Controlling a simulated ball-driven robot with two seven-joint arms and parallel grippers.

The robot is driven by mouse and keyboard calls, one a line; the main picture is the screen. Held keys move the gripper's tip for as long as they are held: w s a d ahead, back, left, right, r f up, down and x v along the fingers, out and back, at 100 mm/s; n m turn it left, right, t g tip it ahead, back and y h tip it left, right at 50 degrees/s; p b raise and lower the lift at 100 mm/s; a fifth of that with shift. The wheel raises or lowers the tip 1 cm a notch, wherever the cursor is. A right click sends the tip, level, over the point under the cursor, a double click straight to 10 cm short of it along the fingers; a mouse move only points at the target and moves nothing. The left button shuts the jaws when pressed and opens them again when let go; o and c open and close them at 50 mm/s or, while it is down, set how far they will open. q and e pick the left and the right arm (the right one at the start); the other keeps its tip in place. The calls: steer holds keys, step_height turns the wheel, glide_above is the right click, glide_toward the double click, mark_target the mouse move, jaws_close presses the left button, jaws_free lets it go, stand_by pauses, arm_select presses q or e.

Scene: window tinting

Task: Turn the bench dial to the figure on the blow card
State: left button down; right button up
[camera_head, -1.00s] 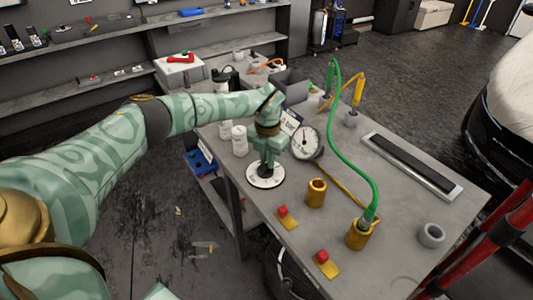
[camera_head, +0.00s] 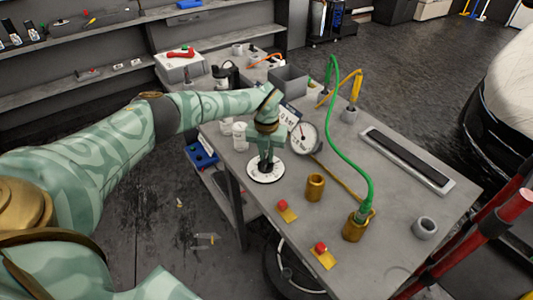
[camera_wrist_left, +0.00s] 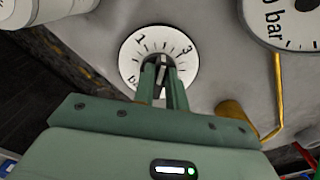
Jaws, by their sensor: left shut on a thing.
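The bench dial is a white round plate (camera_head: 253,172) with black figures, flat on the grey bench near its left edge. In the left wrist view the dial plate (camera_wrist_left: 130,60) shows a 1 at upper left and a 3 at right, with tick marks between. My left gripper (camera_head: 265,163) points down over the dial's middle. Its fingers (camera_wrist_left: 163,65) are shut on the dial's small knob, whose light strip shows between them. The plate's lower part is hidden by the gripper. A card (camera_head: 291,115) stands behind the gauge; its figure is too small to read. My right gripper is out of view.
A round gauge (camera_head: 303,138) stands just right of my gripper. White bottles (camera_head: 240,136) stand to its left. A brass cup (camera_head: 315,187), a brass fitting (camera_head: 354,228) with a green hose (camera_head: 349,165) and red-buttoned yellow plates (camera_head: 322,255) are nearby.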

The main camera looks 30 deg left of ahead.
mark_target(266, 156)
arm_select(q)
steer(key=shift+r, duration=0.1)
steer(key=c, duration=1.4)
jaws_free()
steer(key=shift+c, duration=0.2)
step_height(266, 156, up, 16)
steer(key=p, duration=0.3)
